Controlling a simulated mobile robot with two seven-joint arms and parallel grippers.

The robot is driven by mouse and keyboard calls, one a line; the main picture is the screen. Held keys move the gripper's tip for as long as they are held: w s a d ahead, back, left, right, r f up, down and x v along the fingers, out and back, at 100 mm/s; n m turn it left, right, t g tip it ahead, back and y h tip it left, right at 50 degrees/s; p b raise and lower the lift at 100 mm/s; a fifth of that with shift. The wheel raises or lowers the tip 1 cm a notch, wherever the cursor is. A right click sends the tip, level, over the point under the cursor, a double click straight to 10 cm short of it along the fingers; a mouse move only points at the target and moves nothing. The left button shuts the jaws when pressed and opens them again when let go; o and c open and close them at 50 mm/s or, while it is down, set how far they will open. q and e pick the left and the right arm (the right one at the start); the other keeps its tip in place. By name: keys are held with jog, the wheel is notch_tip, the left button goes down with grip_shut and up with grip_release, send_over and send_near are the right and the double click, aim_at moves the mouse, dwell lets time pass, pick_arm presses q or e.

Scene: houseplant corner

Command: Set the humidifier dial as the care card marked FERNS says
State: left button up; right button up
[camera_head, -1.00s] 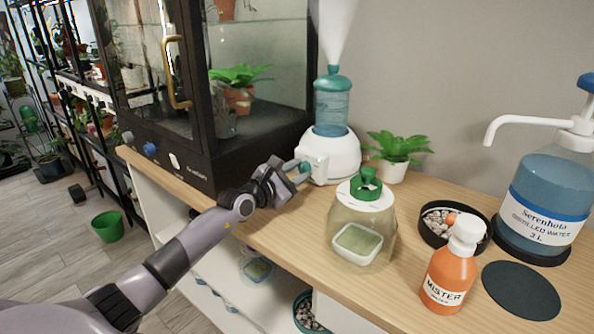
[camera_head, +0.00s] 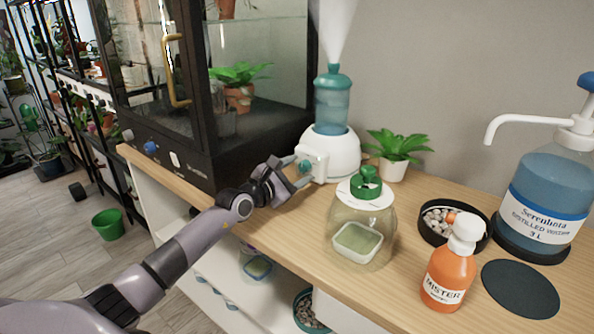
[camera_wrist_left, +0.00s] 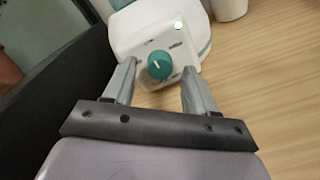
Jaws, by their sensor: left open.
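The humidifier (camera_head: 336,150) is a white unit with a blue-green water tank (camera_head: 333,100), and mist rises from its top. Its teal dial (camera_head: 304,166) is on the front face. In the left wrist view the dial (camera_wrist_left: 160,65) has a pale pointer line aimed roughly upward, and a green light glows beside it. My left gripper (camera_head: 293,175) is open in front of the dial. In the left wrist view its fingers (camera_wrist_left: 162,92) stand on either side below the dial, apart from it. My right gripper is not in view. No card marked FERNS can be made out.
A glass jar with a green knob (camera_head: 366,183) stands right of my left arm. An orange mister bottle (camera_head: 448,278), a bowl of pebbles (camera_head: 436,216) and a distilled water jug (camera_head: 545,200) stand further right. A glass cabinet (camera_head: 215,90) is close on the left.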

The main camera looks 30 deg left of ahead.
pick_arm(q)
jog(key=s, duration=0.2)
jog(key=s+p, duration=0.1)
jog(key=s, duration=0.1)
jog(key=shift+s+a+r, duration=0.15)
jog(key=shift+s+a, duration=0.05)
jog(key=shift+s, duration=0.2)
jog(key=shift+s+a, duration=0.1)
jog(key=shift+s, duration=0.8)
jog(key=shift+s, duration=0.1)
